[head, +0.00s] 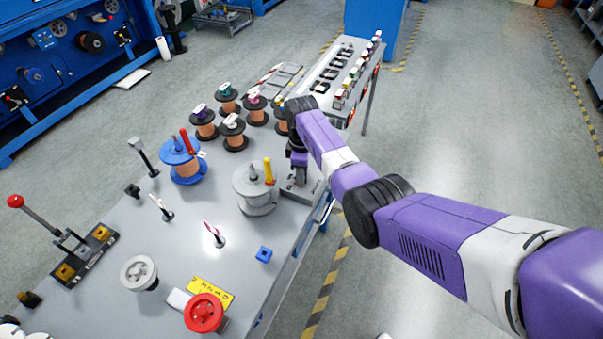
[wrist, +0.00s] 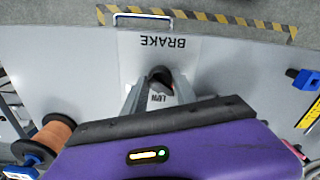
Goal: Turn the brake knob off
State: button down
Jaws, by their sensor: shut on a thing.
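The brake plate (wrist: 190,58) is a light grey square with the word BRAKE, upside down in the wrist view; part of it also shows in the head view (head: 296,196). The dark brake knob (wrist: 160,73) stands on this plate. My gripper (wrist: 160,84) points down over the plate, its two grey fingers shut on the knob from both sides. In the head view my gripper (head: 299,182) is at the table's right edge, and its fingers hide the knob. The fingers and gripper body cover part of the plate's lettering. I cannot tell the knob's setting.
A grey spool with a yellow-handled part (head: 256,194) stands close left of my gripper. Copper wire spools (head: 233,132) stand behind. A blue block (head: 264,254) and a red wheel (head: 204,313) are nearer the front. A metal handle (wrist: 143,18) runs along the table edge.

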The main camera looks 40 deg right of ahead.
jog(key=shift+w+r+n, duration=0.1)
jog(key=shift+n, duration=0.6)
jog(key=c, duration=1)
grip_release()
jog(key=shift+r, duration=3.85)
